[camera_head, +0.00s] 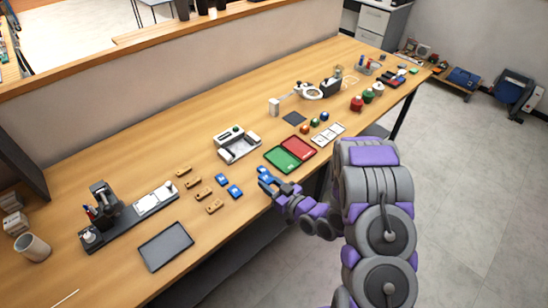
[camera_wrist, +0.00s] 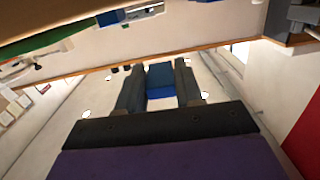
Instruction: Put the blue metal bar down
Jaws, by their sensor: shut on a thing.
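The blue metal bar (camera_wrist: 160,80) is between the two fingers of my gripper (camera_wrist: 159,88) in the wrist view. My gripper is shut on it. In the head view my gripper (camera_head: 272,183) is at the table's front edge, just below the green and red tray, with the blue bar (camera_head: 263,171) at its fingertips. I cannot tell whether the bar touches the table.
The green and red tray (camera_head: 282,158) lies just beyond my gripper. Several tan bars (camera_head: 194,181) lie left of the blue ones. A dark grey tray (camera_head: 166,247) is at the front left. A white and grey device (camera_head: 237,143) stands behind. Bare wood (camera_head: 130,170) shows at the left back.

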